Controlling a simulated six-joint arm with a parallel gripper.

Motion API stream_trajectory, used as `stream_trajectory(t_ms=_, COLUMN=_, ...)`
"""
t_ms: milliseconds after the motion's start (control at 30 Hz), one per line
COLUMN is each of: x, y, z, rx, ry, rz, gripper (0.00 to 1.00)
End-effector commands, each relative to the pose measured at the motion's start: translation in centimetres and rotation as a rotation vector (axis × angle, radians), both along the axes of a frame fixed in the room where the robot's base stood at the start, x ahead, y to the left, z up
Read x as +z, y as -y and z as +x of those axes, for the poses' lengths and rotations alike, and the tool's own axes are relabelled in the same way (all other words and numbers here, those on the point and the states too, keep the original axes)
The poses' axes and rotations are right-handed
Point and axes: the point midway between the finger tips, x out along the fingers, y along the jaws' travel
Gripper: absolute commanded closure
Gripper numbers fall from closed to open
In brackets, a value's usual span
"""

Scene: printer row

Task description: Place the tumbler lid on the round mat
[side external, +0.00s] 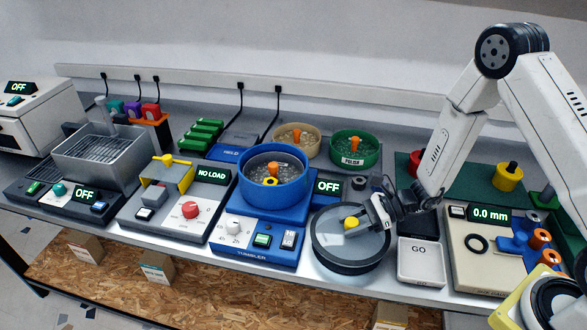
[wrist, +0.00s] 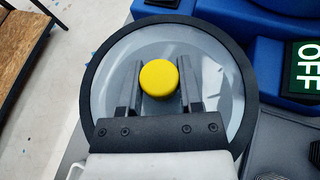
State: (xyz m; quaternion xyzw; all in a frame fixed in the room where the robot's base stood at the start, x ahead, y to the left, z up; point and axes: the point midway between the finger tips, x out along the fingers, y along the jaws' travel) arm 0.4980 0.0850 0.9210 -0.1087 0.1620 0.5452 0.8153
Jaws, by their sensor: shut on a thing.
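The tumbler lid is a grey disc with a thick black rim (side external: 340,262) and a yellow knob (side external: 350,223). It sits level at the front edge of the bench, right of the blue tumbler (side external: 248,190). My gripper (side external: 362,216) is shut on the knob. In the wrist view the lid (wrist: 213,120) fills the middle, with the yellow knob (wrist: 159,77) between the two dark fingers of my gripper (wrist: 160,88). I cannot make out the round mat; the lid may hide it. I cannot tell whether the lid rests on something or hangs just above it.
The tumbler bowl is open, with an orange post inside. A white GO tray (side external: 420,262) stands close right of the lid, and a 0.0 mm gauge station (side external: 478,255) beyond it. Tan (side external: 297,140) and green POLISH (side external: 355,150) bowls stand behind.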

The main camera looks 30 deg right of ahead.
Motion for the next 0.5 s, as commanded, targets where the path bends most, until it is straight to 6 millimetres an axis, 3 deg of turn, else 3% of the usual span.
stream_trajectory(t_ms=500, x=-3.3, y=0.0, z=0.0, rx=0.000, ry=0.000, rz=0.001, gripper=1.00)
